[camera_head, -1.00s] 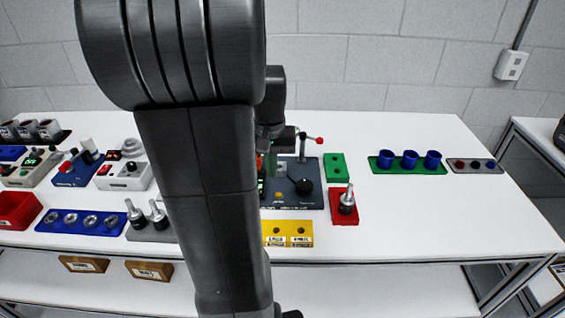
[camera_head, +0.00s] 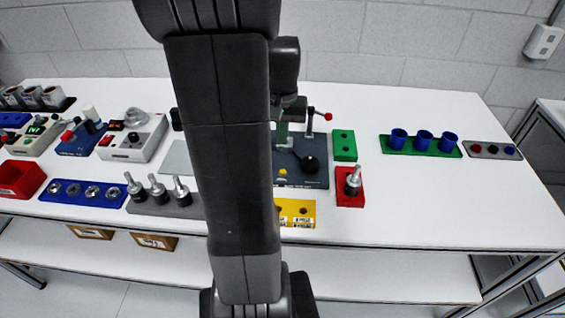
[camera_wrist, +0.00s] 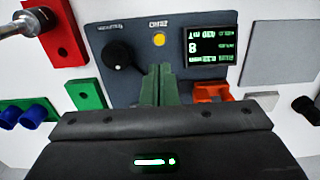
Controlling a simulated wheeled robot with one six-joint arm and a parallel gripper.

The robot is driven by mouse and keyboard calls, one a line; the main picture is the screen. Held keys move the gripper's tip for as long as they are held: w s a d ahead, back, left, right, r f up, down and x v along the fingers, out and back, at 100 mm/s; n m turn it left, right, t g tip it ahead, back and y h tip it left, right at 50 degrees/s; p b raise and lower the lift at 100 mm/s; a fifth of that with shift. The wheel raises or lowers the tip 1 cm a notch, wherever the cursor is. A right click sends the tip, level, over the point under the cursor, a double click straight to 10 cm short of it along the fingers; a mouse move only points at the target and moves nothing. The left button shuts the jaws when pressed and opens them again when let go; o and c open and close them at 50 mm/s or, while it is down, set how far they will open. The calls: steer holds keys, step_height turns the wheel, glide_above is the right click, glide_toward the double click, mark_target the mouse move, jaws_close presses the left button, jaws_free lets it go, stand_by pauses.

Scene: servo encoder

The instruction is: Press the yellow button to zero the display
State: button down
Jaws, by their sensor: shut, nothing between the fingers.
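The yellow button (camera_wrist: 159,40) sits on the dark blue-grey panel (camera_wrist: 137,38), between a black knob (camera_wrist: 118,53) and the lit display (camera_wrist: 209,46) with green and white characters. The button also shows in the head view (camera_head: 283,172), on the panel (camera_head: 316,180) just right of my arm; the display is hidden there. My gripper (camera_wrist: 161,70) has green fingers held together, empty. In the wrist view the tips appear just below the button, apart from it in the picture; their height above the panel is unclear. In the head view the fingers (camera_head: 282,134) are partly hidden.
An orange part (camera_wrist: 212,93) lies right of my fingers. A red-tipped lever (camera_head: 320,116) rises behind the panel. A green block (camera_head: 344,145), a red block (camera_head: 349,199) and a yellow block (camera_head: 298,219) surround it.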

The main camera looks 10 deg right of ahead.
mark_target(282, 173)
step_height(282, 173, down, 10)
steer(key=shift+f+p, duration=0.25)
steer(key=shift+p, duration=0.15)
steer(key=shift+f+b, duration=0.7)
steer(key=shift+s+a+f, duration=0.1)
steer(key=shift+s+f, duration=0.2)
steer(key=shift+s, duration=0.1)
steer(key=shift+r, duration=0.1)
steer(key=shift+w+r, duration=0.1)
steer(key=shift+r, duration=0.15)
step_height(282, 173, up, 14)
steer(key=p, duration=0.2)
steer(key=shift+w+r, duration=0.25)
